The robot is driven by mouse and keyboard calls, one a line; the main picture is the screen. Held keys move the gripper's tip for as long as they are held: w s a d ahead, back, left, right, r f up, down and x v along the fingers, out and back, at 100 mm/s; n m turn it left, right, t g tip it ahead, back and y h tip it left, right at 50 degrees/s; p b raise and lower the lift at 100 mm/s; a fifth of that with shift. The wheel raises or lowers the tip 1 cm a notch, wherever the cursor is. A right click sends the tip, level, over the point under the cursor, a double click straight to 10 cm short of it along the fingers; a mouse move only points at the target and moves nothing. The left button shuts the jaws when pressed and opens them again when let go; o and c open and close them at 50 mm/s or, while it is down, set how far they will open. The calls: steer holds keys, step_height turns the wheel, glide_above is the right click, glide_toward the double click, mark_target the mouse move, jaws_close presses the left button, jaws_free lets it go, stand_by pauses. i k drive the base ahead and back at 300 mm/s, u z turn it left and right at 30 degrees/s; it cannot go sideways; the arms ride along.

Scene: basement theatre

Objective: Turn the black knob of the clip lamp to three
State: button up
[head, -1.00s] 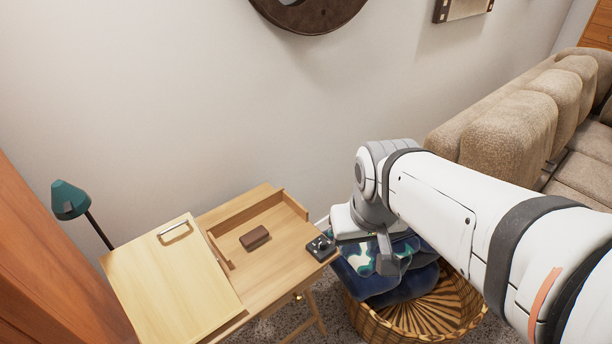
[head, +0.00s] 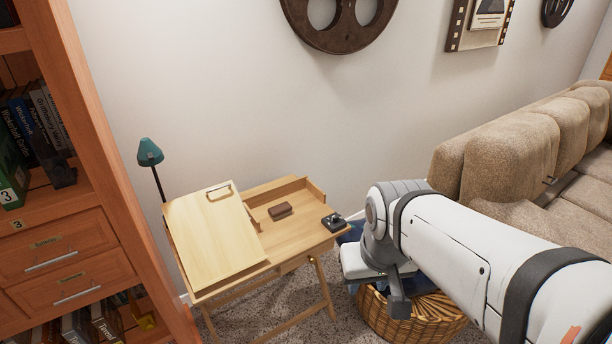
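A teal lamp head (head: 150,152) on a thin dark stem rises behind the left edge of a light wood desk (head: 305,235); I take it for the clip lamp. Its clip is hidden behind the tilted board. No black knob or numbers on the lamp can be made out. My gripper (head: 399,300) points down over the wicker basket, right of the desk and well away from the lamp. Its fingers look dark and small, and I cannot tell whether they are open. I see nothing held in it.
The desk carries a raised tilted board (head: 208,240), a brown block (head: 280,211) and a small black device (head: 334,222). A wicker basket (head: 415,322) with blue cloth stands right of it. A wooden bookcase (head: 95,190) stands left, a beige sofa (head: 535,150) right.

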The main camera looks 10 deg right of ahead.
mark_target(335, 217)
steer(key=u, duration=0.15)
steer(key=i, duration=1)
steer(key=u, duration=0.05)
